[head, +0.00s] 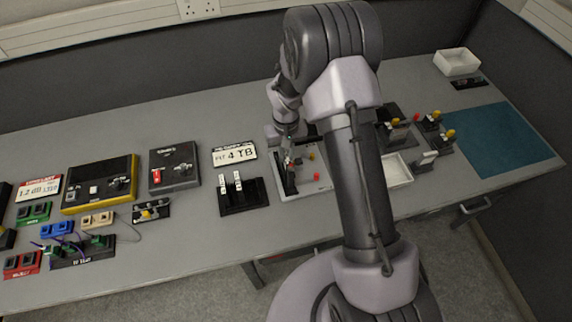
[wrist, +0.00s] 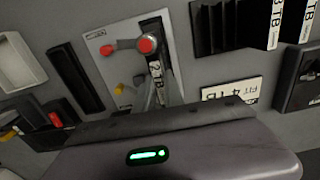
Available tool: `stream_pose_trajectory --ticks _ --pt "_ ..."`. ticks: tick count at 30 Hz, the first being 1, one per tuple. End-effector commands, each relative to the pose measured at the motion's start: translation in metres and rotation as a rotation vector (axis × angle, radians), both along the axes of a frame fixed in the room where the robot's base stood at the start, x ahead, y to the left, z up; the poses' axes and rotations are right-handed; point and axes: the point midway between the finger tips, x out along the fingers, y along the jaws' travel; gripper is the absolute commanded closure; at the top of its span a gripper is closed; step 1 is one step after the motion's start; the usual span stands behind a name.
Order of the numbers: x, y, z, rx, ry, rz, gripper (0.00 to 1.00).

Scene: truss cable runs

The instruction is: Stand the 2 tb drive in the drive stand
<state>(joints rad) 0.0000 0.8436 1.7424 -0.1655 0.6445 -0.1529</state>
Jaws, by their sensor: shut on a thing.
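The 2 TB drive (wrist: 156,76) shows in the wrist view as a narrow dark piece with a white label strip. My gripper (wrist: 152,98) is shut on it, over a pale panel; the jaws are partly hidden by my wrist housing. In the head view my gripper (head: 288,153) is above the same panel, and the drive is too small to make out. The black drive stand (head: 248,197) is left of my gripper there, with two white-labelled drives upright in it. In the wrist view the stand (wrist: 212,30) is at the top right, with empty slots at its left.
The pale panel (wrist: 105,65) carries a grey lever with red knobs and yellow parts close around the drive. A "FIT 4 TB" sign (head: 235,153) lies behind the stand. A dark box with a red switch (head: 174,165) is further left. A white tray (head: 396,171) is at right.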

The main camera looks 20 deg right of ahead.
Motion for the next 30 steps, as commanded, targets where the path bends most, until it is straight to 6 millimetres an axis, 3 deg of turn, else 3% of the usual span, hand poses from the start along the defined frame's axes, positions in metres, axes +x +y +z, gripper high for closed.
stream_pose_trajectory --ticks 30 --pt "0.0 0.0 0.064 0.0 -0.001 0.001 1.0"
